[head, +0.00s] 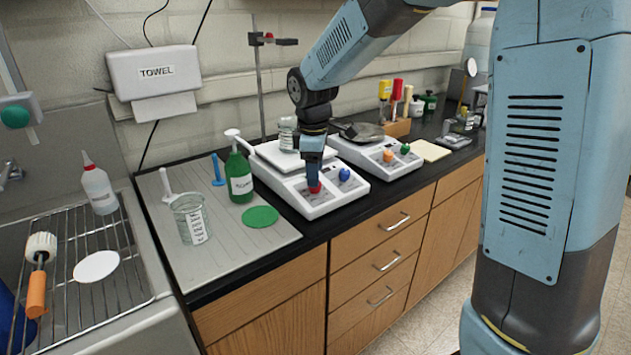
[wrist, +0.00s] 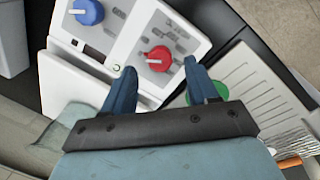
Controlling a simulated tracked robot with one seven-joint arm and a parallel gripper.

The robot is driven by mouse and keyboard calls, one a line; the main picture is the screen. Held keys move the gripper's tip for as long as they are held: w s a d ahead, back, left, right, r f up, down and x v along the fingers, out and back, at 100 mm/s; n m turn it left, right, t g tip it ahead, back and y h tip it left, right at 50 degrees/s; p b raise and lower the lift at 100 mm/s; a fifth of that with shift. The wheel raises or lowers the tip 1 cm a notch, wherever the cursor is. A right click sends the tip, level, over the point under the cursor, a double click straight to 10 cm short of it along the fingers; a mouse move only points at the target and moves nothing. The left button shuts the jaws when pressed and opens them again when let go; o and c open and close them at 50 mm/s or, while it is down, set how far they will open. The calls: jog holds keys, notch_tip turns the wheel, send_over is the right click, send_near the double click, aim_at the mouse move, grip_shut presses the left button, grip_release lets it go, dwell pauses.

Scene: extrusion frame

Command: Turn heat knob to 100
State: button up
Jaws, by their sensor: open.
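A white hot plate (head: 328,203) with a red knob and a blue knob on its front panel stands on the black counter. The red knob (wrist: 159,58) has a white pointer line and printed marks around it, too small to read. The blue knob (head: 344,174) also shows at the upper left in the wrist view (wrist: 87,11). My gripper (head: 314,186) points down at the red knob in the head view and hides much of it. In the wrist view its two blue fingers (wrist: 160,68) are apart, one on each side of the knob; contact cannot be told.
A beaker (head: 287,133) stands on the hot plate's white top. A green bottle (head: 239,175), a glass beaker (head: 191,219) and a green disc (head: 261,216) are on the ridged mat to the left. A second hot plate (head: 378,158) stands to the right.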

jog(key=shift+w+f, duration=0.15)
jog(key=shift+f, duration=0.8)
jog(key=shift+w+f, duration=0.1)
jog(key=shift+f, duration=0.85)
jog(key=c, duration=1.1)
